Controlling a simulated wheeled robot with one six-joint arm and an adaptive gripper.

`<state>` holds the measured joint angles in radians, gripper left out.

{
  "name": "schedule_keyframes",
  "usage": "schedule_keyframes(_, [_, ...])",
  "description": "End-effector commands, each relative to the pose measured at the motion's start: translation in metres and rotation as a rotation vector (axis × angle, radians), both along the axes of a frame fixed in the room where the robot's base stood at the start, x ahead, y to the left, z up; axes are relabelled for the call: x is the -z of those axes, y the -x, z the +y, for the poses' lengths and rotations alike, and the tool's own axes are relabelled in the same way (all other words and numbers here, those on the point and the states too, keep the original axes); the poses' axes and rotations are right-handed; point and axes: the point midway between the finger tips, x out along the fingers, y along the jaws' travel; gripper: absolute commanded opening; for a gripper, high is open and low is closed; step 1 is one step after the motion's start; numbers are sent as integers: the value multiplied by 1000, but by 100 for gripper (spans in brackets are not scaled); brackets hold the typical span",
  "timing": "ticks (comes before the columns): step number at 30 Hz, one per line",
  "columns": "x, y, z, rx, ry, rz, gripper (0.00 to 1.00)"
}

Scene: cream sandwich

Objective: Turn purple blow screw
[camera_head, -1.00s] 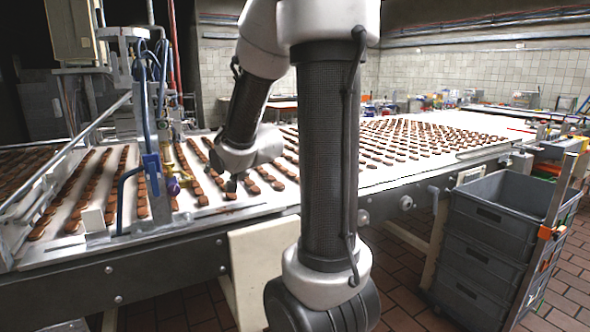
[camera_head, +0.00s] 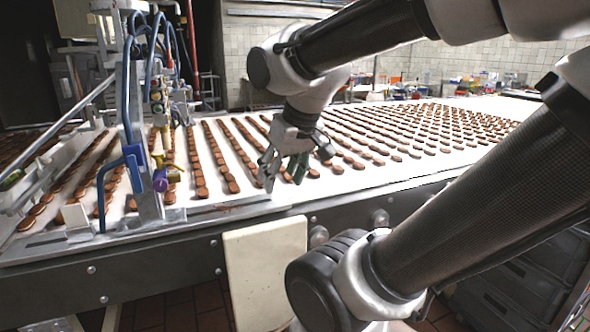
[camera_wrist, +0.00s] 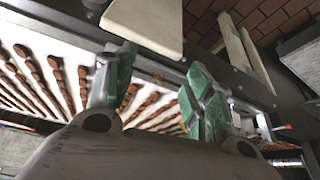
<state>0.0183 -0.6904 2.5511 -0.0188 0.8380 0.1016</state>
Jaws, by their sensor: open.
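The purple screw (camera_head: 160,180) is a small purple knob low on the front of the metal dispensing fixture, at the left in the head view. A brass-coloured fitting sits just behind it. My gripper (camera_head: 285,175) hangs over the conveyor to the right of the screw, clearly apart from it. Its green fingers are spread and empty, pointing downward. In the wrist view the two green fingers (camera_wrist: 155,95) stand apart with conveyor and biscuits between them. I cannot make out the purple screw in the wrist view.
The white conveyor (camera_head: 240,207) carries rows of brown biscuits. The fixture's upright metal post (camera_head: 148,195) and blue pipe (camera_head: 103,195) stand around the screw. A cream panel (camera_head: 265,268) hangs at the conveyor's front. Space between my gripper and the fixture looks clear above the biscuits.

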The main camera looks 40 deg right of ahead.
Motion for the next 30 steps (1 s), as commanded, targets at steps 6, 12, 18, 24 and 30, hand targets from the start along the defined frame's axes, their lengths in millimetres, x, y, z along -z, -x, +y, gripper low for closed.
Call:
schedule_keyframes(6, [0,19,4,-58,12,39,53])
schedule_keyframes(12, [0,21,5,-63,13,44,53])
schedule_keyframes(18, [0,20,5,-62,12,43,53])
schedule_keyframes(24, [1,18,11,-91,13,49,53])
schedule_keyframes(30, [33,-1,44,-232,22,202,53])
